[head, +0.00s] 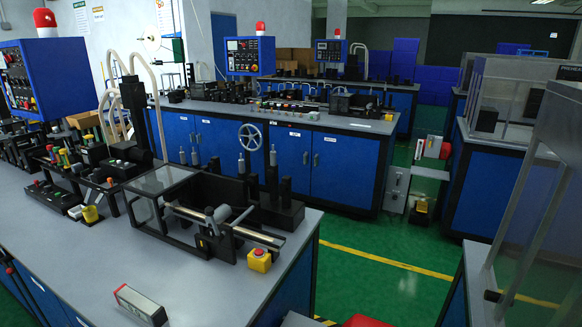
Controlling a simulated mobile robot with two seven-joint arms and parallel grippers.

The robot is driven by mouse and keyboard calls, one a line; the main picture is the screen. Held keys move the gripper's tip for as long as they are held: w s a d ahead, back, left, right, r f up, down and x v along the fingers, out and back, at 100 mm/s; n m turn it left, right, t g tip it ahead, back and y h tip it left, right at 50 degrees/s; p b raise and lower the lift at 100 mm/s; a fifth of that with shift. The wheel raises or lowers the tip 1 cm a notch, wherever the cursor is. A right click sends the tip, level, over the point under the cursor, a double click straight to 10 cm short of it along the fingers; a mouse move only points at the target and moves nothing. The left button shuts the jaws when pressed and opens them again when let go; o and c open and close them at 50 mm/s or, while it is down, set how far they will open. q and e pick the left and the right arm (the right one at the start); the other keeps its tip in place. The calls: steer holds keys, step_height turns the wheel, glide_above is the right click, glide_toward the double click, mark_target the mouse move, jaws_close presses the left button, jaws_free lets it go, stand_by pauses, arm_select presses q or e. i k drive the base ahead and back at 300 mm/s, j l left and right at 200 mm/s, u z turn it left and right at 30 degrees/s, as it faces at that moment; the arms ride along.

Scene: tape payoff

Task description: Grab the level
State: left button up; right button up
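A short rectangular bar (141,304), which looks like the level, lies on the grey top of the near workbench (215,283), close to its front edge. It has a pale side with a red mark and a dark top and end. It lies at a slant, apart from the machine behind it. Neither of my grippers can be made out in the head view.
A black machine with rails (230,228) and a yellow box with a red button (259,260) stand behind and right of the bar. The bench top around the bar is clear. Green floor (370,285) lies to the right.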

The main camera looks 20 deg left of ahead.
mark_target(148, 311)
steer(key=u, duration=1.85)
